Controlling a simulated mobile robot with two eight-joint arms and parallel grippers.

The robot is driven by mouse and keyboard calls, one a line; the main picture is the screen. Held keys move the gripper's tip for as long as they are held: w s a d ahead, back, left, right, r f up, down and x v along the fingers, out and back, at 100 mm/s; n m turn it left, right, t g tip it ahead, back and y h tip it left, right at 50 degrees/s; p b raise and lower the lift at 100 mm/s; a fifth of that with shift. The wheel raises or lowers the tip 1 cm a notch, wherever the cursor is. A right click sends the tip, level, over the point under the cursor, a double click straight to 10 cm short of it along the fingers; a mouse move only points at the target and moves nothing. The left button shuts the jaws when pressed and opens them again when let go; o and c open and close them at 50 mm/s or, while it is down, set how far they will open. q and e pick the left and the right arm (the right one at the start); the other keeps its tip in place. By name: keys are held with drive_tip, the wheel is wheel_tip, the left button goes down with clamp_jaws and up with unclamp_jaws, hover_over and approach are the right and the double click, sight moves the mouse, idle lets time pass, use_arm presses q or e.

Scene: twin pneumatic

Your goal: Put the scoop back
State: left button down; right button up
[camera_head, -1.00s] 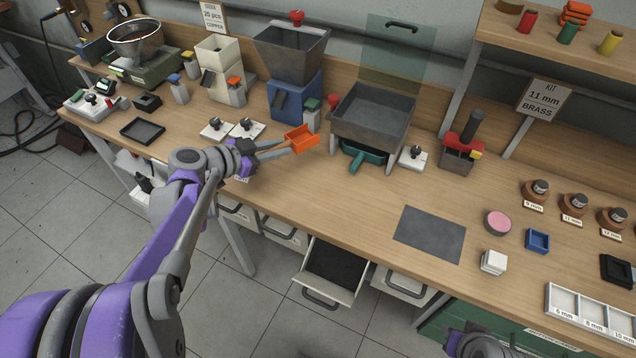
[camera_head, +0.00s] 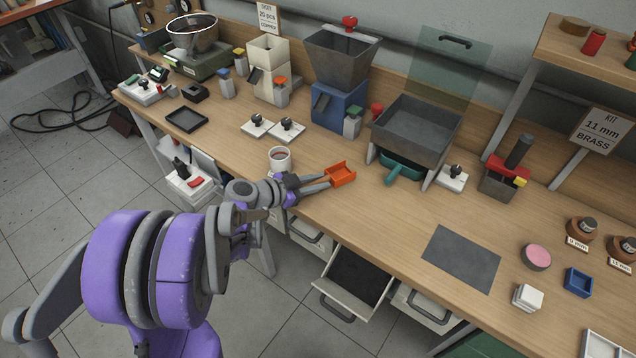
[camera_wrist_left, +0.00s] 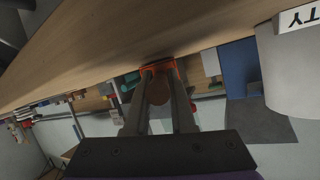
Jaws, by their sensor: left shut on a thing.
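The orange scoop (camera_head: 340,174) is an open-topped piece just above or at the front part of the bench; I cannot tell whether it touches the top. My left gripper (camera_head: 327,181) is shut on it, with the two long fingers reaching from the left. In the left wrist view, part of the orange scoop (camera_wrist_left: 148,68) shows at the fingertips (camera_wrist_left: 158,76), and its handle is mostly hidden. A teal scoop-like piece (camera_head: 404,168) lies under the grey bin, its handle pointing forward. My right gripper is not in view.
The grey bin (camera_head: 415,130) stands on legs to the right of the orange scoop. A white mug (camera_head: 280,159) stands close behind my left wrist. A blue hopper machine (camera_head: 338,104) is behind. An open drawer (camera_head: 356,283) juts out below. A grey mat (camera_head: 461,258) lies to the right.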

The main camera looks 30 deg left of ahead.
use_arm(q)
drive_tip(key=shift+f, duration=0.15)
drive_tip(key=c, duration=0.8)
unclamp_jaws()
drive_tip(key=shift+o, duration=0.2)
